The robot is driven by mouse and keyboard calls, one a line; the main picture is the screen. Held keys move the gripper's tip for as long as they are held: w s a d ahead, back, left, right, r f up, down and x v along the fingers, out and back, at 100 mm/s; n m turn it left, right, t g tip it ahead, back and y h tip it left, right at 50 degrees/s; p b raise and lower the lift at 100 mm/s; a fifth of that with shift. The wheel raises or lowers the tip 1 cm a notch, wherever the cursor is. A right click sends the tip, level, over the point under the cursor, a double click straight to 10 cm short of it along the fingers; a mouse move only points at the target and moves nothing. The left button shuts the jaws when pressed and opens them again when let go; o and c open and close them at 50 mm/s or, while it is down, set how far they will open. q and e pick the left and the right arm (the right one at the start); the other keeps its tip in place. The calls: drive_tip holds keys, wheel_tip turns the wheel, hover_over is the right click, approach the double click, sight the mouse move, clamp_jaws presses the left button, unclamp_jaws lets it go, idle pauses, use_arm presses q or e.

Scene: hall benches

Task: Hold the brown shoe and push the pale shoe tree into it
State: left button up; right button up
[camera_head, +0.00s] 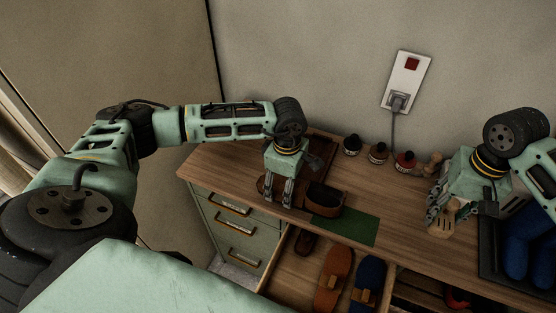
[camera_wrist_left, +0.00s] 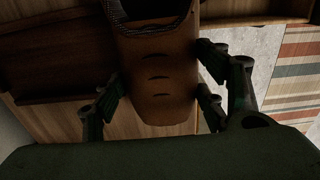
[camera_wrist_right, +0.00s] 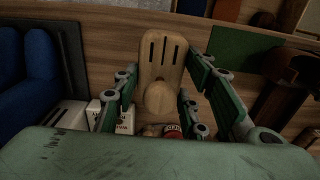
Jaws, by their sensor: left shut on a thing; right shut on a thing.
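The brown shoe (camera_head: 326,196) lies on the wooden bench, its dark opening toward the right and its toe to the left. My left gripper (camera_head: 281,194) is shut on the shoe across its front part. In the left wrist view the brown shoe (camera_wrist_left: 160,90) sits between both fingers, with slits across its upper. The pale shoe tree (camera_head: 441,221) is in my right gripper (camera_head: 446,207), apart from the shoe and well to its right. In the right wrist view the slotted shoe tree (camera_wrist_right: 160,58) with its round knob sits between the fingers.
A green mat (camera_head: 347,230) lies right of the shoe. Several small jars (camera_head: 378,152) stand along the wall below a plugged socket (camera_head: 404,85). A dark tray with blue things (camera_head: 527,250) is at the right.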

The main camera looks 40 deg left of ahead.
use_arm(q)
hover_over(365, 228)
idle(2.2)
drive_tip(key=shift+f, duration=1.65)
drive_tip(key=o, duration=1.6)
drive_tip(key=shift+r, duration=0.35)
drive_tip(key=shift+c, duration=0.5)
